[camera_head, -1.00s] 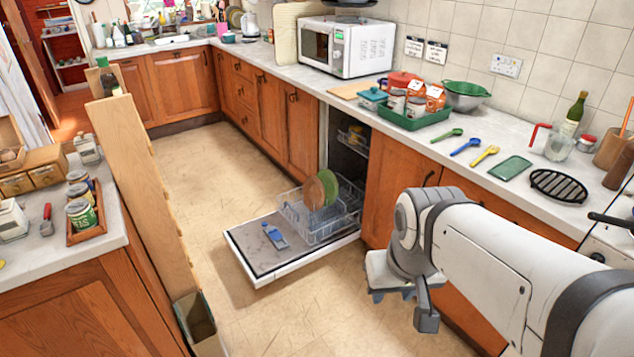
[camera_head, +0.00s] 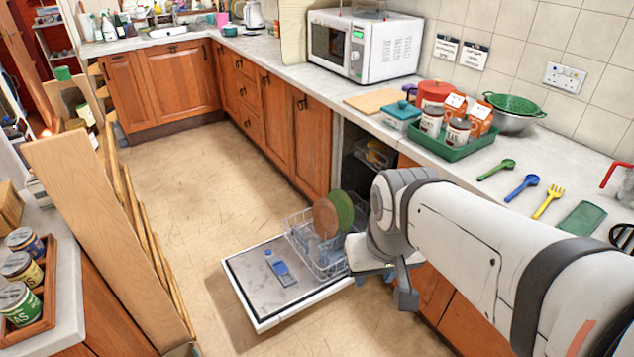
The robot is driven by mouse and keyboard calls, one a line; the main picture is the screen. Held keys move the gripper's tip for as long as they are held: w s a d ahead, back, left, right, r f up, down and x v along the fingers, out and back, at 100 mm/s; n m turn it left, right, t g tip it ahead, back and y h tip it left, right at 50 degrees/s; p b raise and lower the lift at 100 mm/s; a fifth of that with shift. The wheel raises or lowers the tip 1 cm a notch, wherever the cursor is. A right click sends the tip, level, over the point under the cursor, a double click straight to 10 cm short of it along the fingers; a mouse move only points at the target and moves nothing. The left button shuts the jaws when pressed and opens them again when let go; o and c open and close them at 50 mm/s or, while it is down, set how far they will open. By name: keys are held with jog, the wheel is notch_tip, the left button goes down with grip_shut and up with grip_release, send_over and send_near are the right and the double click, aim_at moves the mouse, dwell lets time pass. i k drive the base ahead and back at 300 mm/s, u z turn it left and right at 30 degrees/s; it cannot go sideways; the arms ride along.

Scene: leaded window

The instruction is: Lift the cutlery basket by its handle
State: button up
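The dishwasher's door (camera_head: 262,300) is folded down flat over the floor. Its lower rack (camera_head: 303,238) is pulled out above the door. An orange-brown plate (camera_head: 325,217) and a green plate (camera_head: 342,208) stand upright in the rack. I cannot make out a cutlery basket or its handle clearly; my arm hides the rack's right side. A small blue and grey item (camera_head: 281,270) is on the inner face of the door. My gripper (camera_head: 404,292) appears at the end of my arm, right of the rack and apart from the plates; its fingers are not clear.
The right-hand worktop holds a green tray (camera_head: 452,148) of tins and cartons, a colander (camera_head: 512,105), and several utensils near its edge. Cabinets flank the dishwasher. A wooden panel (camera_head: 105,235) stands at left. The floor (camera_head: 195,190) left of the door is clear.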

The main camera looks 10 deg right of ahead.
aim_at(328, 259)
jog(key=z, duration=0.25)
jog(key=i, duration=1.45)
jog(key=z, duration=0.55)
jog(key=k, duration=0.85)
jog(key=z, duration=0.15)
jog(key=i, duration=0.9)
jog(key=u, duration=0.05)
